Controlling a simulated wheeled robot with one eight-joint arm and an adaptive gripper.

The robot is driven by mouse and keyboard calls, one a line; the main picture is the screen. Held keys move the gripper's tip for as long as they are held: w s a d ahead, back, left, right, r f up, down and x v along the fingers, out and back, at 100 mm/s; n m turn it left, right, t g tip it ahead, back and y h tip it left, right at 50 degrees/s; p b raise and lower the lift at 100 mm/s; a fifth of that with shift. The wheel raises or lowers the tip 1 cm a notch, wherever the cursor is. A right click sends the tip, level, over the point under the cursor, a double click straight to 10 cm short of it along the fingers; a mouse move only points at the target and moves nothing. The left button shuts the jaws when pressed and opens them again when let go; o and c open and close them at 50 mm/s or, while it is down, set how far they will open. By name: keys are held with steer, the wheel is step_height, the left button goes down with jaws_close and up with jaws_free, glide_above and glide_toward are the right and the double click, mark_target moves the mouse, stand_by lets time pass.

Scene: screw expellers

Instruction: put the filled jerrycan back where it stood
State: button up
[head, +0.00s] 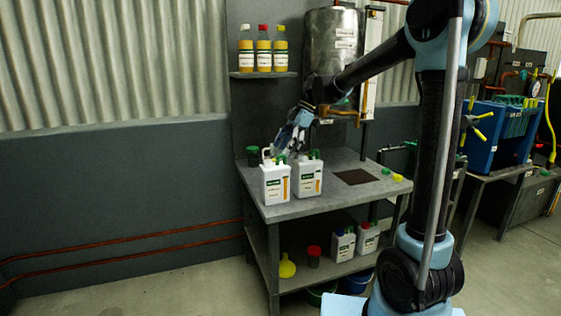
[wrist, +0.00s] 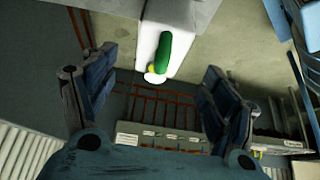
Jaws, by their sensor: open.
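Two white jerrycans with green labels stand upright side by side on the grey workbench (head: 345,190). The left jerrycan (head: 272,186) is nearer the front left corner, and the right jerrycan (head: 308,178) stands close beside it. Orange shows on the front of both; I cannot tell which is the filled one. My gripper (head: 289,147) points down at their tops. In the wrist view my gripper (wrist: 158,75) is open, its fingers wide apart. A white jerrycan (wrist: 180,22) with a green handle (wrist: 176,49) shows beyond the gap between them. I see no contact.
A dark jar with a green lid (head: 252,156) stands behind the left jerrycan. Bottles (head: 263,50) stand on a wall shelf. More jerrycans (head: 343,245) and a yellow funnel (head: 287,267) are below.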

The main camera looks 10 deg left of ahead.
steer(key=s+d+f+m+t+h, duration=0.15)
steer(key=s+d+m, duration=0.45)
steer(key=d, duration=0.6)
steer(key=s+d+f+m+t+h, duration=0.15)
steer(key=s+d+m, duration=0.45)
steer(key=d, duration=0.6)
steer(key=s+d+f+m+t+h, duration=0.2)
steer(key=s+d+f+m, duration=1)
steer(key=s+d+f, duration=0.1)
steer(key=shift+s+d+f, duration=0.2)
steer(key=shift+d+f, duration=0.05)
steer(key=shift+f, duration=0.5)
steer(key=shift+w+f, duration=0.2)
steer(key=shift+w, duration=0.15)
